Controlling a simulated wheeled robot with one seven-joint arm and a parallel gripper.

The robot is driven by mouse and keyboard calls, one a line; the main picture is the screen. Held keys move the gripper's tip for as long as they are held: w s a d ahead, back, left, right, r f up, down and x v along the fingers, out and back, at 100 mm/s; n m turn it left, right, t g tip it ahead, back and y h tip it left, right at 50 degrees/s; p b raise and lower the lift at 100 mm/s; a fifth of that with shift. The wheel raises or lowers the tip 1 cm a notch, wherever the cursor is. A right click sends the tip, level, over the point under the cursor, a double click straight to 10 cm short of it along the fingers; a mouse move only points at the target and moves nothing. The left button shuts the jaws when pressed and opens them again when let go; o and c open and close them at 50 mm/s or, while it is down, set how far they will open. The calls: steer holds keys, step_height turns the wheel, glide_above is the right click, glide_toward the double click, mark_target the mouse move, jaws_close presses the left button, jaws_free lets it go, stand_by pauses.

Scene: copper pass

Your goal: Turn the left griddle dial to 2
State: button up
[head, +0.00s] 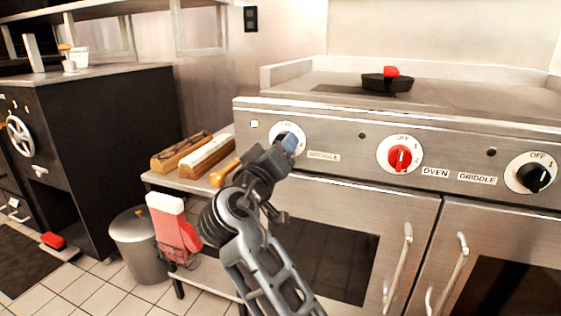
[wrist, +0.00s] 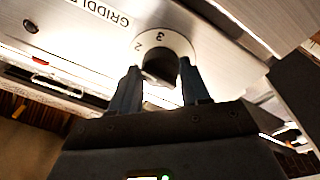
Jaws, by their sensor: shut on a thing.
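The left griddle dial (head: 290,128) is on the left end of the range's front panel. It has a white face and is mostly hidden behind my gripper (head: 286,147) in the head view. In the wrist view, its black knob (wrist: 160,66) sits between the two fingers of my gripper (wrist: 161,78), which is shut on it. The white dial face (wrist: 172,38) shows the numbers 2 and 3 beside the knob. The knob's pointer mark cannot be made out, so its setting is unclear. A GRIDDLE label (wrist: 108,14) shows beside the dial, partly cut off.
The red oven dial (head: 400,157) and the right griddle dial (head: 533,175) are further right. A black pan (head: 387,83) with a red handle piece stands on the griddle top. A side table (head: 160,181) with wooden blocks is left of the range, and a bin (head: 136,242) stands beyond it.

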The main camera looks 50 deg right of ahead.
steer(key=shift+f+m+b, duration=0.1)
steer(key=shift+m+b, duration=0.2)
steer(key=shift+m, duration=0.1)
steer(key=o, duration=1.1)
steer(key=shift+c, duration=0.2)
steer(key=r+p+v, duration=0.1)
steer(key=v, duration=0.6)
steer(key=shift+a+f, duration=0.35)
steer(key=shift+f, duration=0.1)
steer(key=shift+s, duration=0.1)
